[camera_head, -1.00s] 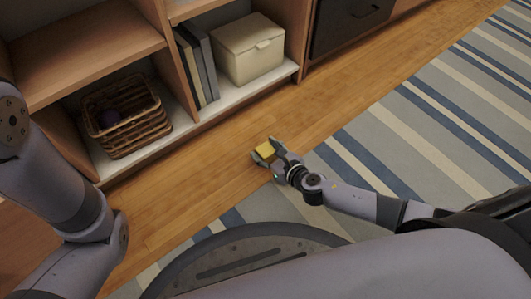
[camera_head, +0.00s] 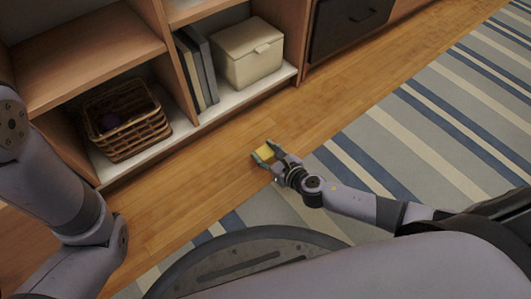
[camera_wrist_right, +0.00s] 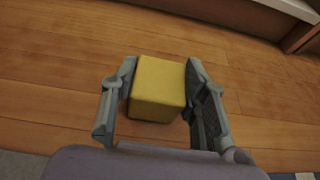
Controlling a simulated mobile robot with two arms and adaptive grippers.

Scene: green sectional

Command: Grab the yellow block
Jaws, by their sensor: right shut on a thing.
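The yellow block (camera_head: 264,153) is between the fingers of my right gripper (camera_head: 267,154), over the wooden floor beside the striped rug. In the right wrist view the yellow block (camera_wrist_right: 157,87) sits between both fingers of the right gripper (camera_wrist_right: 160,100), which is shut on it. I cannot tell whether the block touches the floor or is just above it. My left arm shows at the left edge of the head view, but its gripper is out of view.
A wooden shelf unit (camera_head: 88,62) stands along the back left. It holds a wicker basket (camera_head: 127,128), upright books (camera_head: 200,68) and a cream box (camera_head: 247,55). A striped rug (camera_head: 430,125) covers the floor at right. The wooden floor (camera_head: 340,88) between them is clear.

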